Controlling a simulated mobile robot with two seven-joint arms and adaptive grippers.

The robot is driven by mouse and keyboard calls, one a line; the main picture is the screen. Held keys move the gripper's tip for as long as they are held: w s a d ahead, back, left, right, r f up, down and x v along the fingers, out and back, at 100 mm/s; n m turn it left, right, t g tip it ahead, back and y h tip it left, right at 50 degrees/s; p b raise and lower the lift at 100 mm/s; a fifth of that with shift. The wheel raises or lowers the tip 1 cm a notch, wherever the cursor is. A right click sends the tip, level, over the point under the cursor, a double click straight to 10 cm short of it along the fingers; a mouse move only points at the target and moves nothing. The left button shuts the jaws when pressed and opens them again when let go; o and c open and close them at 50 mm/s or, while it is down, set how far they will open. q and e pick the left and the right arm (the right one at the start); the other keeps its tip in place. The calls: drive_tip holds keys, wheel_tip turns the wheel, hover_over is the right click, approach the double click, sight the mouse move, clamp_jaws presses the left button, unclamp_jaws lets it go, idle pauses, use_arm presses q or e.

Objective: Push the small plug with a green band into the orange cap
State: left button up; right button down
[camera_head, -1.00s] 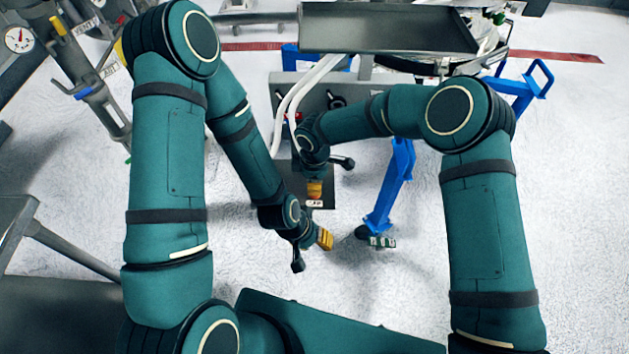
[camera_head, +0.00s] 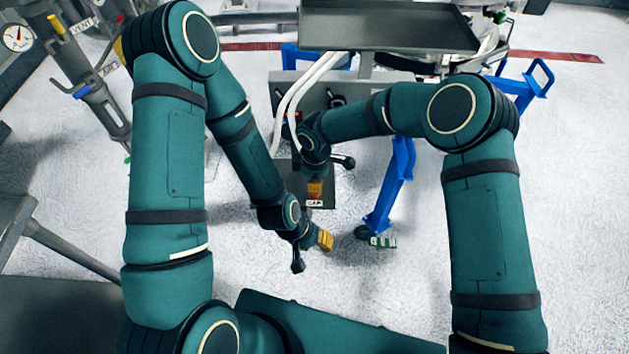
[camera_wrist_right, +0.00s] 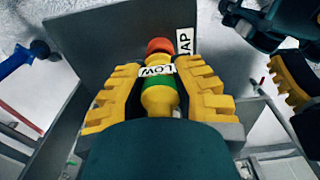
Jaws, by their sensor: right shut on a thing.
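My right gripper (camera_wrist_right: 160,95) has its yellow ridged fingers shut on the small yellow plug (camera_wrist_right: 160,100), which has a green band and lies lengthwise between them. The orange cap (camera_wrist_right: 159,46) is at the plug's far end in the right wrist view, in line with it. I cannot tell how deep the plug sits in the cap. In the head view my right gripper (camera_head: 314,188) points down over the dark plate, mostly hidden by its wrist. My left gripper (camera_head: 325,240) is below and slightly right of it, apart from the plug; its finger opening is unclear.
A white tag reading LOW (camera_wrist_right: 155,70) crosses the plug near the cap. A CAP label (camera_head: 314,203) lies on the dark plate (camera_head: 325,170). White hoses (camera_head: 290,100) run down left of my right gripper. A blue frame leg (camera_head: 392,185) stands to the right.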

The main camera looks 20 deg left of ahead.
drive_tip(key=shift+f+b, duration=0.65)
drive_tip(key=shift+f, duration=0.2)
idle(0.8)
drive_tip(key=c, duration=0.9)
unclamp_jaws()
wheel_tip(320, 180, up, 12)
drive_tip(key=shift+r, duration=0.1)
drive_tip(key=s+d+f+m+y, duration=0.1)
drive_tip(key=s+d+f+m, duration=0.4)
drive_tip(key=d+m, duration=0.2)
drive_tip(key=s+d+f+m+t+y, duration=0.1)
drive_tip(key=s+d+f+m, duration=0.4)
drive_tip(key=d+m, duration=0.3)
drive_tip(key=s+d+f+m+y, duration=0.1)
drive_tip(key=s+d+f+m, duration=0.4)
drive_tip(key=d+m, duration=0.2)
drive_tip(key=shift+d+m+t+y, duration=0.3)
drive_tip(key=shift+d+m+t, duration=0.1)
drive_tip(key=shift+d, duration=0.9)
